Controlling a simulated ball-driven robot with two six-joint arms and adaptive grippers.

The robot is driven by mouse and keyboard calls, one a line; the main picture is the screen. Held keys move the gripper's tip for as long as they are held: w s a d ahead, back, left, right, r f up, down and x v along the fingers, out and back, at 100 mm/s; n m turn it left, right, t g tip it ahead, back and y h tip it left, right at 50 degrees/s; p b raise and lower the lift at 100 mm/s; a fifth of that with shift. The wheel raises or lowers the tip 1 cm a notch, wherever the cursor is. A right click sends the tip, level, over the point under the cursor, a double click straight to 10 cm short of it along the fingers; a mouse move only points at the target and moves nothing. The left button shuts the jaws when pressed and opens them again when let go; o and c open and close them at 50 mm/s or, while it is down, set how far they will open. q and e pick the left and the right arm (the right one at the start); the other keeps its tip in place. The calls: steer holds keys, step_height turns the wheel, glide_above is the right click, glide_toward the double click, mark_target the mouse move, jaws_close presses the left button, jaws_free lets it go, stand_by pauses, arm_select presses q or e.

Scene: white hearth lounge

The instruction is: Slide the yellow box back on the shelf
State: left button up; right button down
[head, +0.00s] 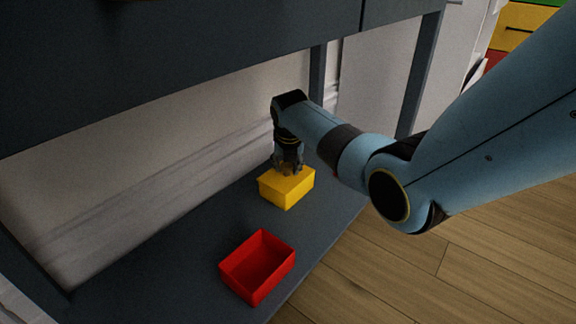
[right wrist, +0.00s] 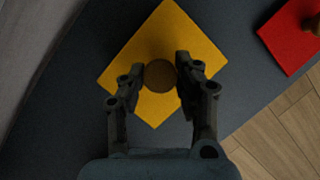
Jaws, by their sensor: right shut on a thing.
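The yellow box (head: 287,187) sits on the dark lower shelf (head: 190,245). In the right wrist view the yellow box (right wrist: 160,45) has a flat top with a round dark knob (right wrist: 160,76) in the middle. My right gripper (head: 288,168) comes down on it from above. In the right wrist view its fingers (right wrist: 160,78) are on either side of the knob, shut on it. The knob is hidden by the gripper in the head view. My left gripper is not in view.
A red open-topped box (head: 257,265) stands near the shelf's front edge, left of the yellow box. A dark upper part of the furniture (head: 190,50) overhangs the shelf. A pale wall (head: 130,170) is behind. Wooden floor (head: 420,270) lies in front.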

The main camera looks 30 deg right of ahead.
steer(key=c, duration=0.9)
jaws_free()
steer(key=shift+o, duration=0.2)
steer(key=shift+r, duration=0.1)
steer(key=v, duration=1.1)
steer(key=shift+s+r, duration=0.25)
steer(key=shift+s, duration=0.1)
